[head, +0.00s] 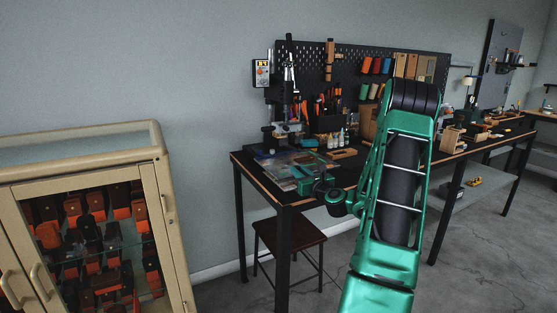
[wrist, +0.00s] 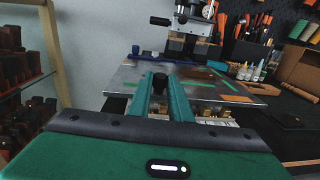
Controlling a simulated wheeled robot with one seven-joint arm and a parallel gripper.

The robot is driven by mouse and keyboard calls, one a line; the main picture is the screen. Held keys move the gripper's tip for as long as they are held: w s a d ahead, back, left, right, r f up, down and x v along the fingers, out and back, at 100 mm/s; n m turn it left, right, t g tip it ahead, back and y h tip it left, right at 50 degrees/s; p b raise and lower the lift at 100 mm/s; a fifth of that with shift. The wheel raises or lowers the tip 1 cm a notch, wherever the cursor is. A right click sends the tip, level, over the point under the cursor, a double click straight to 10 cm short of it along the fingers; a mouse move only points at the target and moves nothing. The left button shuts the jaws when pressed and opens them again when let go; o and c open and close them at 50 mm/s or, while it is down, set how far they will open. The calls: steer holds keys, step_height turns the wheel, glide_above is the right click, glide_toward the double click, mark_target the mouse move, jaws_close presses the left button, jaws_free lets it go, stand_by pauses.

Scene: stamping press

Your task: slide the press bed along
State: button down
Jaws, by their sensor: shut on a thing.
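The stamping press (head: 286,105) stands at the left end of the workbench, with its column and head upright. It also shows at the top of the wrist view (wrist: 188,25). Its bed is a flat grey metal plate (wrist: 205,75) under the head, seen in the head view (head: 285,160) too. A small dark knob (wrist: 160,80) is at the bed's near edge. My green gripper (head: 306,184) reaches this edge, and its two fingers are shut on the knob. The fingers partly hide the knob and the edge.
Glue bottles (wrist: 246,71) stand right of the bed. A black pegboard (head: 350,65) with tools and spools is behind. A stool (head: 290,243) is under the bench (head: 345,175). A beige glass cabinet (head: 85,220) stands at the left.

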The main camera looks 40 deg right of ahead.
mark_target(288, 170)
steer(key=shift+a+x, duration=0.2)
steer(key=shift+x, duration=2.6)
steer(key=shift+a+x, duration=0.2)
steer(key=shift+x, duration=2.6)
steer(key=shift+a+x, duration=0.2)
steer(key=shift+x, duration=2.6)
steer(key=shift+w+f, duration=0.15)
steer(key=shift+w, duration=0.1)
steer(key=c, duration=1.5)
jaws_free()
steer(key=shift+c, duration=0.2)
steer(key=shift+s, duration=0.1)
steer(key=v, duration=1)
steer(key=shift+s+a, duration=0.15)
steer(key=shift+s, duration=0.05)
